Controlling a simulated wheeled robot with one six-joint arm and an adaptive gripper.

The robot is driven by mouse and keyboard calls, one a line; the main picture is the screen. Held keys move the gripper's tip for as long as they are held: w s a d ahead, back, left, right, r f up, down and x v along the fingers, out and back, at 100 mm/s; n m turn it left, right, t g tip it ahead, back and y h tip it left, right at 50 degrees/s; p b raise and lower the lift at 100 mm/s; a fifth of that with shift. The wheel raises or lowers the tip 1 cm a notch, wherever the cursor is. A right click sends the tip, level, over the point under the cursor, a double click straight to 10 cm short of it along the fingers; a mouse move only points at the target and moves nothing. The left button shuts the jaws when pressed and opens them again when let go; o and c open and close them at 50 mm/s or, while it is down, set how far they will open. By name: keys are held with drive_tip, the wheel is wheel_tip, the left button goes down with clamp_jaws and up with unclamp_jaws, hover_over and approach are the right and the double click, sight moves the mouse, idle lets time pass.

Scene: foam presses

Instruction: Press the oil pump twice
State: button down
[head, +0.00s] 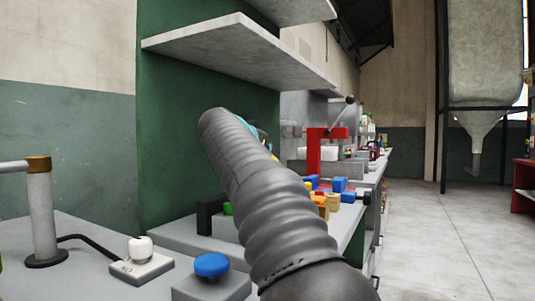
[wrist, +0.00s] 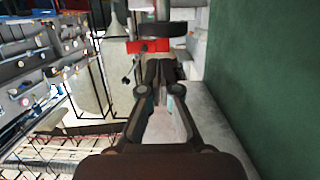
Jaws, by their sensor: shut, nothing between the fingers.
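A white rounded knob (head: 140,248) sits on a small pale plate with a label too small to read. A dark hose runs from it to a grey upright post (head: 42,215) with a brass collar and a side arm leaving the picture at left. This may be the oil pump; I cannot tell for sure. My gripper (wrist: 160,72) is shut and empty in the wrist view, with its fingertips pointing along the bench toward the red press. In the head view my grey arm hides most of it. The knob is apart from my gripper.
A blue button (head: 212,265) on a grey box stands right of the knob. Coloured blocks (head: 332,195) and a red press (head: 320,150), also in the wrist view (wrist: 148,46), stand farther along. A shelf (head: 235,50) overhangs the bench. The floor (head: 440,230) at right is clear.

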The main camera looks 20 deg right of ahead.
drive_tip(key=b+v, duration=0.1)
drive_tip(key=v, duration=0.9)
drive_tip(key=shift+r+b, duration=0.15)
drive_tip(key=shift+b, duration=0.15)
